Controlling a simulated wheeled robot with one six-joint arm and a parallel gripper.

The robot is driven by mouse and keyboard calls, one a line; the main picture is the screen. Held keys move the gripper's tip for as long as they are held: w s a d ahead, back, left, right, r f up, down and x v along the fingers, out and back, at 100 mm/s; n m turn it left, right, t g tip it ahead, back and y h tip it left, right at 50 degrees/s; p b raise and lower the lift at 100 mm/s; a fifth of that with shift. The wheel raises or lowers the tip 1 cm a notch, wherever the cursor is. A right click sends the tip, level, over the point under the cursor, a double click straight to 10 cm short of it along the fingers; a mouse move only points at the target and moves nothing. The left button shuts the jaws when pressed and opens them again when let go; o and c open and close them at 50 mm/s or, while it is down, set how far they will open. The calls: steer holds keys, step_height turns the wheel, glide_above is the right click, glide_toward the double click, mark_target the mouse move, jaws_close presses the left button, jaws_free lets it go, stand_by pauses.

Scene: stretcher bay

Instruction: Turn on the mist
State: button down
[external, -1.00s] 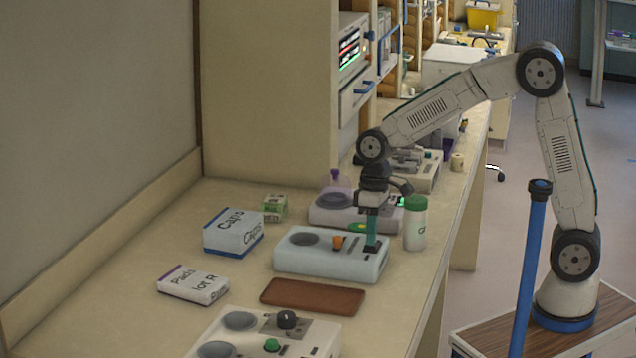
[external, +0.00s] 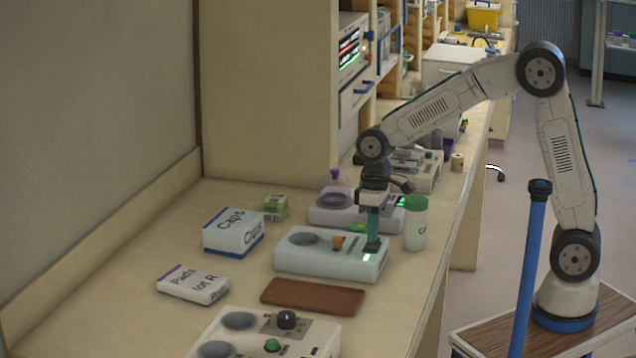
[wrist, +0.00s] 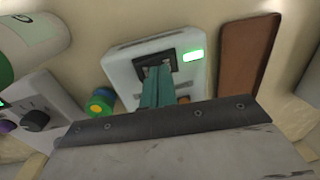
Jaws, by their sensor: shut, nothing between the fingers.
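A pale grey-white unit (external: 325,262) stands on the bench with a round dark disc, an orange knob (external: 337,243) and a dark switch plate; which unit makes the mist is not labelled legibly. My gripper (external: 372,244) points down at the switch plate, its teal fingers closed together. In the wrist view the fingertips (wrist: 157,72) are over the dark switch plate (wrist: 142,62) and hide most of the switch; I cannot tell whether they touch it. A small light (external: 367,258) on the unit glows green, also in the wrist view (wrist: 193,55).
A brown mat (external: 313,296) lies in front of the unit, and another control unit (external: 240,326) nearer. A similar unit (external: 325,213) with a flask stands behind. A green-capped bottle (external: 416,228) is close on the right. Boxes (external: 233,238) stand left.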

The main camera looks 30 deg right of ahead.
mark_target(371, 248)
steer(key=shift+r, duration=0.1)
step_height(371, 248, up, 14)
steer(key=s+a, duration=0.1)
steer(key=shift+s+a+f, duration=0.2)
steer(key=shift+s+a, duration=0.05)
steer(key=shift+s, duration=0.05)
stand_by(0.3)
steer(key=s+d+f+m, duration=0.1)
steer(key=s+d+m, duration=0.2)
steer(key=d, duration=0.9)
steer(key=s+d+f+m+t, duration=0.1)
steer(key=s+d+f+m, duration=0.1)
steer(key=s+d, duration=0.5)
steer(key=s+d+f+m+t, duration=0.1)
steer(key=s+d+m, duration=0.3)
steer(key=d, duration=1.3)
steer(key=shift+s+d+f+h, duration=0.35)
steer(key=shift+s+f+h, duration=0.05)
steer(key=shift+s, duration=0.25)
